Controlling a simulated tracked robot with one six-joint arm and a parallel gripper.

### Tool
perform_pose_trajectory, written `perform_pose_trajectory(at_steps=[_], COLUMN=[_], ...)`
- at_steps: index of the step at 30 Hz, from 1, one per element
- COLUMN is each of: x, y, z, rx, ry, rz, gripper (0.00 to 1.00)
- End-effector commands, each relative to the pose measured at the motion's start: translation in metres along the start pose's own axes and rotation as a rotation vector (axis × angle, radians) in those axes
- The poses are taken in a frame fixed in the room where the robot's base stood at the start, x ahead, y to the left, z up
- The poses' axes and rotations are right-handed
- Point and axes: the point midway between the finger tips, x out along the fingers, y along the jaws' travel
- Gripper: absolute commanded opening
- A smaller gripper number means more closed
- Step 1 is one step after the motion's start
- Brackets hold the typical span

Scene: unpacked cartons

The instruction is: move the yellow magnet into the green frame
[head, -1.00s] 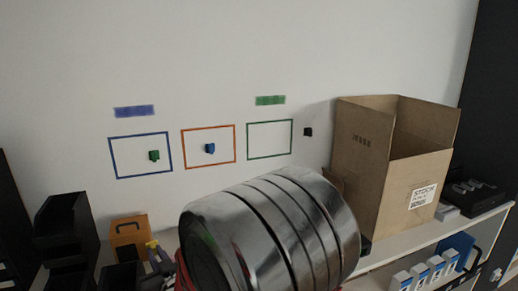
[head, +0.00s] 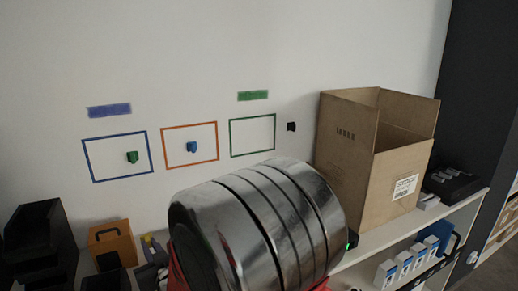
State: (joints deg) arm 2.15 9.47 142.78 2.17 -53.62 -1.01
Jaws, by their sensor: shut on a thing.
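The green frame (head: 231,140) is a thin outlined rectangle on the white wall, below a green smear (head: 253,96). Its inside looks bare. I see no yellow magnet in this view. My gripper's fingers do not show; a large shiny metal cylinder, seemingly part of my arm, fills the lower middle and hides what lies behind it. A blue magnet (head: 192,147) sits inside the orange frame (head: 163,148). A green magnet (head: 133,157) sits inside the blue frame (head: 87,161).
A black magnet (head: 291,127) is on the wall right of the green frame. An open cardboard box (head: 345,165) stands on the shelf (head: 385,232) at right. Black bins (head: 42,235) and an orange box (head: 112,240) are at lower left. Small blue-white boxes (head: 408,262) stand lower right.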

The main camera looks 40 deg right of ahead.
Motion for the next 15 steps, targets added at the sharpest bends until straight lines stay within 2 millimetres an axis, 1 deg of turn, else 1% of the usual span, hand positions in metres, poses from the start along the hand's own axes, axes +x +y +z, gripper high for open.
perform_pose_trajectory(at_steps=[1, 7, 15], x=[0.002, 0.010, 0.019], y=[0.018, 0.085, 0.173], z=[-0.004, -0.026, -0.069], rx=[0.004, 0.021, 0.034], ry=[0.003, 0.007, 0.013], rz=[0.027, 0.111, 0.168], gripper=[0.00, 0.00, 0.00])
